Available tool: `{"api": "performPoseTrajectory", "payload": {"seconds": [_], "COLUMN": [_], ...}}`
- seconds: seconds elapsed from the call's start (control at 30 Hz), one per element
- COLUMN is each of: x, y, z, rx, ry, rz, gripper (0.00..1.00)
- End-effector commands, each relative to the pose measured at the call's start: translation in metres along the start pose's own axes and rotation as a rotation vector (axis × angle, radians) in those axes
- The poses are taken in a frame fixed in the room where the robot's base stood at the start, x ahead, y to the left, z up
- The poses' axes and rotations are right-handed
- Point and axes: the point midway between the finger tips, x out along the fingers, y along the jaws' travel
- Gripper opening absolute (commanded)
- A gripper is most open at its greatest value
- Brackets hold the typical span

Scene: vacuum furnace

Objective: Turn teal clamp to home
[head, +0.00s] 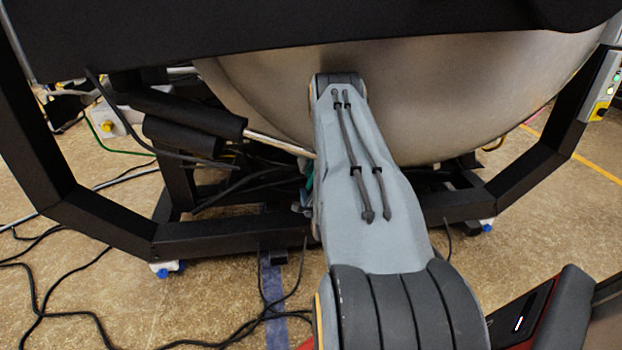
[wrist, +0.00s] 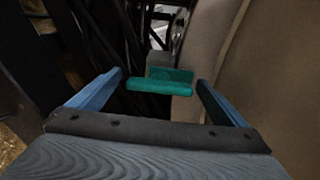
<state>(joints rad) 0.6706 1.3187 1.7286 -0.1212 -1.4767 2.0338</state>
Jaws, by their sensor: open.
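The teal clamp (wrist: 160,80) shows in the wrist view as a short teal bar, lying roughly crosswise, with a grey block behind it. It is near the side of the large metal vessel. My gripper (wrist: 162,82) is open, with one blue finger to the left of the clamp and one to the right. The clamp appears between the fingertips or just beyond them; I cannot tell the exact depth. Neither finger visibly touches it. In the head view my arm covers most of this area, and only a small teal patch shows beside the arm.
The rounded metal vessel (head: 440,90) stands close on the right in the wrist view. A black frame (head: 110,225) surrounds it, with a cylinder and rod (head: 275,141) at left. Dark cables lie behind the clamp and across the floor (head: 110,310).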

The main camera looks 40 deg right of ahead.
Motion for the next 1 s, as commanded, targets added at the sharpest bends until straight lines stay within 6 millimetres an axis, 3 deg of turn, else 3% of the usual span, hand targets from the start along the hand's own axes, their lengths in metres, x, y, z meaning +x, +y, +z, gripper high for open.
{"api": "performPoseTrajectory", "payload": {"seconds": [0.2, 0.4, 1.0], "x": [-0.037, -0.058, -0.061], "y": [-0.001, -0.001, 0.000], "z": [0.000, 0.000, 0.000], "rx": [0.001, 0.001, 0.001], "ry": [0.002, 0.001, 0.001], "rz": [0.002, 0.000, 0.000], "gripper": [0.97, 0.97, 0.97]}}
